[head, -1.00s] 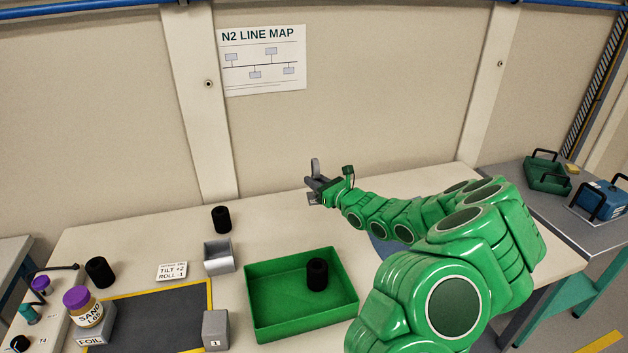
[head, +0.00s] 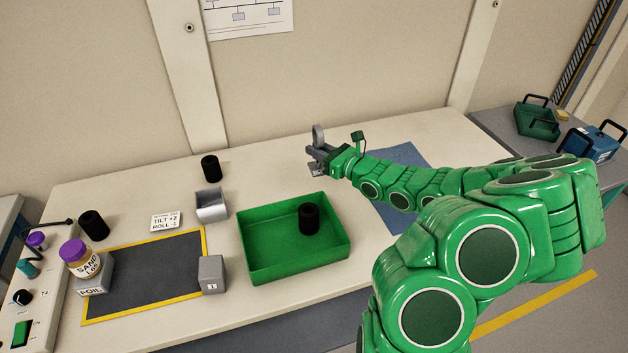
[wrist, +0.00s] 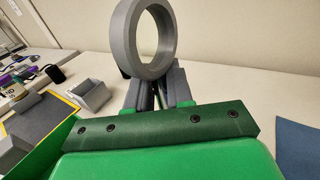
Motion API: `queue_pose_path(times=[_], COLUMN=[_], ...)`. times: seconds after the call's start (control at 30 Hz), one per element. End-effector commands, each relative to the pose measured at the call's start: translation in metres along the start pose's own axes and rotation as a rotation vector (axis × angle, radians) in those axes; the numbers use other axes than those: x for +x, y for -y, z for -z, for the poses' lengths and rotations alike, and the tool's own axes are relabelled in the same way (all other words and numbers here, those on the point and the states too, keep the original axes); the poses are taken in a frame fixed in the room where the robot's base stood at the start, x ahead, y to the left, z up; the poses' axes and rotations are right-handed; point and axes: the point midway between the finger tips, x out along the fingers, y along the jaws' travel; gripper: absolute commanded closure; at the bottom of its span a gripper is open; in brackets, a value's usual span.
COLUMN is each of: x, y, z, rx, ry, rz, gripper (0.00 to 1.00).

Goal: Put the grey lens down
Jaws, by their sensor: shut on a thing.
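The grey lens (head: 319,135) is a thick upright ring. My gripper (head: 318,154) is shut on its lower part, behind the green tray near the back of the bench. In the wrist view the lens (wrist: 151,38) stands up between the fingers (wrist: 160,88), its open hole facing the camera. A small grey plate (head: 315,170) shows just below the fingers in the head view; I cannot tell whether it belongs to the lens or lies on the bench. Whether the lens touches the bench is unclear.
A green tray (head: 256,265) holds a black cylinder (head: 309,218). To its left are a grey open holder (head: 212,206), another black cylinder (head: 210,168), a grey block (head: 211,273) and a yellow-edged dark mat (head: 140,285). A blue mat (head: 408,157) lies right, partly behind my arm.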

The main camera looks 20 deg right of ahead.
Motion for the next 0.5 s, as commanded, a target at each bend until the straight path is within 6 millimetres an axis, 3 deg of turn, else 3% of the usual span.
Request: queue_pose_path(times=[0.23,0.5], x=[-0.03,-0.047], y=[-0.021,-0.037], z=[-0.006,-0.013], rx=[-0.006,-0.015], ry=[0.012,0.026], rz=[-0.025,-0.045], gripper=[1.0,1.0])
